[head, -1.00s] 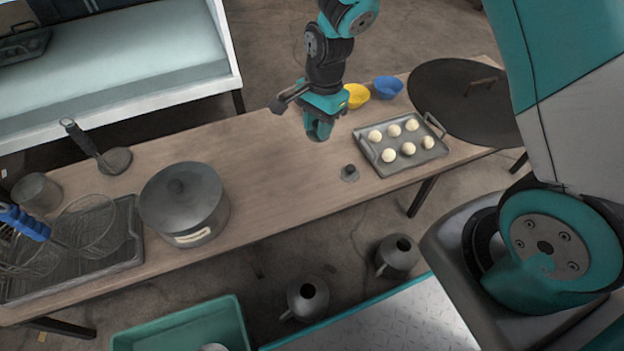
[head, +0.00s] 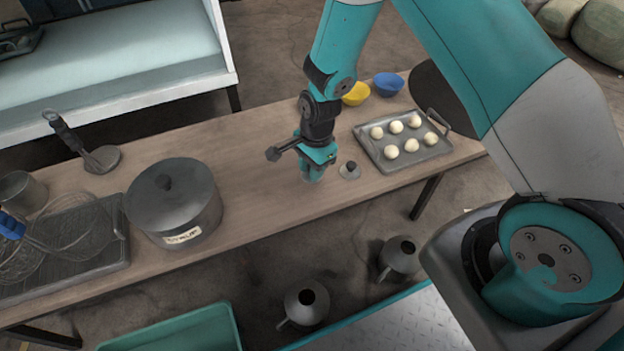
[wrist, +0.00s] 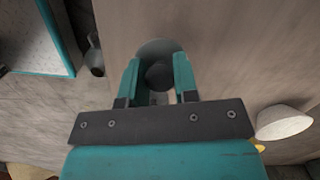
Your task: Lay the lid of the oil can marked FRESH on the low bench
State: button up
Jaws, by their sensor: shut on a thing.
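My gripper (head: 314,174) is low over the middle of the low bench (head: 265,190). In the wrist view its fingers (wrist: 158,80) are shut on the dark knob of a round grey lid (wrist: 157,47). In the head view this lid is mostly hidden beneath the gripper, and I cannot tell whether it touches the wood. A second small grey lid with a knob (head: 350,170) lies on the bench just right of the gripper. Two grey oil cans with open tops, one at front (head: 307,302) and one farther right (head: 400,255), stand below the bench's near side. I cannot read any FRESH mark.
A lidded pot (head: 172,205) with a label stands left of the gripper. A tray of dough balls (head: 405,155) is to the right, with yellow (head: 356,94) and blue (head: 388,85) bowls behind. Bare wood lies between pot and gripper. A teal tub (head: 180,330) is in front.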

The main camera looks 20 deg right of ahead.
aim_at(312, 185)
jog(key=shift+f+b, duration=0.65)
jog(key=shift+f, duration=1.25)
jog(key=shift+f, duration=0.15)
jog(key=o, duration=0.9)
